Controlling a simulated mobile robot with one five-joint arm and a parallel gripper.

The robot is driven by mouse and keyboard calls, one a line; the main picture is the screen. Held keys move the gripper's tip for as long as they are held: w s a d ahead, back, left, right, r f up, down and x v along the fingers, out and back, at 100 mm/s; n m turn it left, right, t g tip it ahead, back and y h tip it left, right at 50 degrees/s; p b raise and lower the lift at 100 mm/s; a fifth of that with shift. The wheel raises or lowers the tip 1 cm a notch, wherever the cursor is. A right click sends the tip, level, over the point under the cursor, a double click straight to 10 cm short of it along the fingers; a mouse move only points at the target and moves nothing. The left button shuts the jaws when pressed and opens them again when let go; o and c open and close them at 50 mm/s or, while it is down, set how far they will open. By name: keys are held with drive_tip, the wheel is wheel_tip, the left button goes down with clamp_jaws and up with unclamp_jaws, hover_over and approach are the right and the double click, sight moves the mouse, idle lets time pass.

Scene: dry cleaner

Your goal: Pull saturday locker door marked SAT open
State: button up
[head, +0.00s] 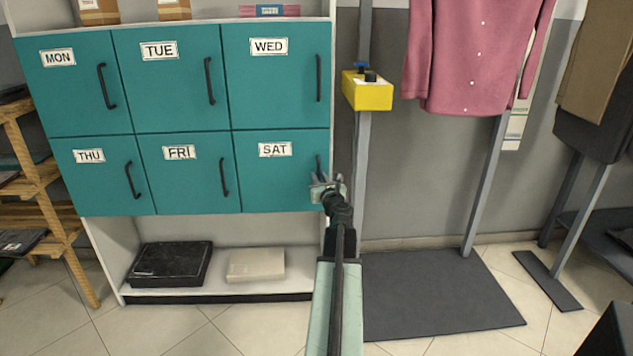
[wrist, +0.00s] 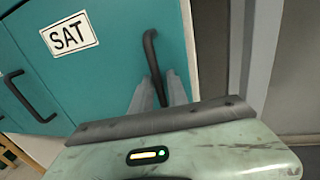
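The SAT locker door (head: 272,185) is the teal door at the lower right of the locker block, and it looks closed. Its white SAT label (head: 275,149) also shows in the wrist view (wrist: 69,37). Its black upright handle (head: 318,164) is near the door's right edge; in the wrist view the handle (wrist: 151,50) runs down between my fingers. My gripper (head: 327,182) is at the handle's lower part, with one finger on each side of it. The fingers look apart, and I see no clear grip on the handle, whose lower end is partly hidden.
The FRI door (head: 190,180) is left of SAT, the WED door (head: 275,85) above it; both are closed. A grey post (head: 362,180) with a yellow control box (head: 368,92) stands close to the right. A dark mat (head: 435,290) lies on the floor there.

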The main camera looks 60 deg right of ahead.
clamp_jaws()
idle(1.4)
